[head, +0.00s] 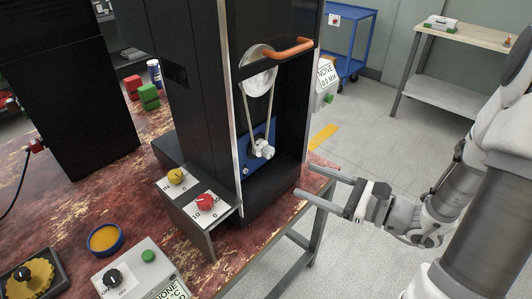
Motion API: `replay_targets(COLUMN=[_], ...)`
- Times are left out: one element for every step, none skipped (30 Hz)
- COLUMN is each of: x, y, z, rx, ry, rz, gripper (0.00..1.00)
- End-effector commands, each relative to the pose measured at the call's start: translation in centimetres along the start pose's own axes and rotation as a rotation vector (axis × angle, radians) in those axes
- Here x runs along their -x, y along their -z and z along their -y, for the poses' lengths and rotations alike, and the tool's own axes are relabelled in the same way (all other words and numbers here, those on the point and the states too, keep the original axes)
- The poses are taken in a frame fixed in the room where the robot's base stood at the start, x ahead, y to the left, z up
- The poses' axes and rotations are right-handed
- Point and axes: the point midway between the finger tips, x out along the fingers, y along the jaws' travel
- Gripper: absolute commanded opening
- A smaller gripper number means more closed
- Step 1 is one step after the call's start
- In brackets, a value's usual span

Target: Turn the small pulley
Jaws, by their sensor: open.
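The small pulley (263,149) is a pale metal wheel low inside the open front of a tall black machine (195,90). It sits on a blue plate (249,160). A belt (246,108) runs from it up to a larger pale pulley (258,72). My gripper (312,182) is open and empty. In the picture it is below and to the right of the small pulley, with its two fingers pointing left beside the machine's front corner. The fingers are apart from the pulley.
An orange handle (290,48) juts out above the belt. A control panel with a yellow knob (177,176) and a red knob (205,201) stands left of the opening. The worn red table (145,215) carries other devices. Open floor (375,130) lies to the right.

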Motion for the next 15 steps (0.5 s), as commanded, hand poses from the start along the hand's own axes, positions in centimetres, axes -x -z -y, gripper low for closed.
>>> replay_targets(x=[0.4, 0.6, 0.9, 1.1, 1.2, 1.3, 1.4, 1.3, 1.2, 0.9, 0.7, 0.1, -0.3, -0.8, -1.5], y=[1.7, 2.2, 2.7, 3.0, 3.2, 3.5, 3.6, 3.6, 3.6, 3.6, 3.6, 3.5, 3.5, 3.5, 3.5], z=[0.5, 0.8, 1.3, 1.5, 1.7, 1.9, 2.1, 2.1, 2.2, 2.3, 2.3, 2.4, 2.4, 2.5, 2.6], rx=[-0.032, -0.046, -0.061, -0.07, -0.077, -0.083, -0.086, -0.088, -0.089, -0.09, -0.089, -0.088, -0.088, -0.088, -0.088], ry=[0.052, 0.079, 0.108, 0.127, 0.14, 0.155, 0.162, 0.167, 0.169, 0.169, 0.169, 0.166, 0.166, 0.165, 0.164], rz=[0.008, 0.011, 0.015, 0.018, 0.02, 0.022, 0.023, 0.023, 0.024, 0.024, 0.025, 0.026, 0.026, 0.025, 0.025], gripper=[0.72, 0.72, 0.72, 0.72, 0.72, 0.72, 0.72, 0.72, 0.72, 0.72, 0.72, 0.72, 0.72, 0.72, 0.72])
